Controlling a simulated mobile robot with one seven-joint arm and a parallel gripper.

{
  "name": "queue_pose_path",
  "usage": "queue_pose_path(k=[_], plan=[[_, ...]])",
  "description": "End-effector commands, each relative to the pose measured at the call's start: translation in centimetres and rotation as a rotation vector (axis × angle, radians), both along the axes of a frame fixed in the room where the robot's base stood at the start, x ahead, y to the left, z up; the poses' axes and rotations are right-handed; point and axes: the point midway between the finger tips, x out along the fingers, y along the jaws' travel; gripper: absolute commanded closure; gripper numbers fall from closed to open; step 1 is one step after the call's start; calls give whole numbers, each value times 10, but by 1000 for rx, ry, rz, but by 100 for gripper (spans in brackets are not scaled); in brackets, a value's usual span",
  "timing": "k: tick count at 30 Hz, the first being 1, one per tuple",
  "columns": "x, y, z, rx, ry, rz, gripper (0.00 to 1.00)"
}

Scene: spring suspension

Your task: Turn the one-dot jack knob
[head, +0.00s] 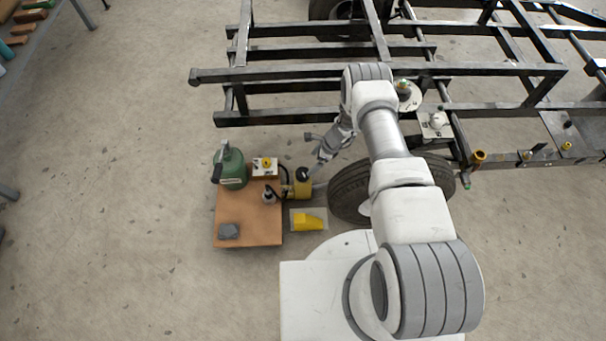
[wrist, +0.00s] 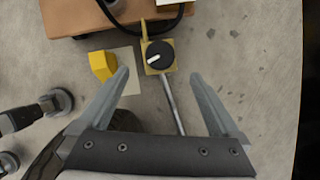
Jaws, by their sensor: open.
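A round black knob with a white pointer bar sits on a yellow block in the wrist view (wrist: 160,55); the knob also shows in the head view (head: 303,174). The yellow block (head: 303,190) stands by the right edge of the wooden bench. No dot marking is readable, so I cannot confirm it is the one-dot jack knob. My gripper (wrist: 160,75) is open and empty, its fingers spread to either side of the knob's line and apart from it. In the head view my gripper (head: 318,162) hangs just up and right of the knob.
A metal rod (wrist: 172,103) runs from the block. A yellow wedge (head: 308,222) lies on a pale mat right of the wooden bench (head: 250,222). A tyre (head: 347,190) and black frame (head: 300,72) stand close by.

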Motion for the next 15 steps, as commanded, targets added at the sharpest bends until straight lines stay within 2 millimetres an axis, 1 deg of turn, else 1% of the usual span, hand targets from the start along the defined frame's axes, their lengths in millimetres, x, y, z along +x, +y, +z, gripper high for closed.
queue_pose_path(k=[1, 6, 9, 12, 15], plan=[[0, 5, -17, -1, 0, 3, 1], [4, 19, -52, -1, 1, 4, 1], [5, 26, -71, -2, 0, 3, 1], [7, 32, -85, -1, 0, 2, 1], [9, 36, -94, -1, -1, 1, 1]])
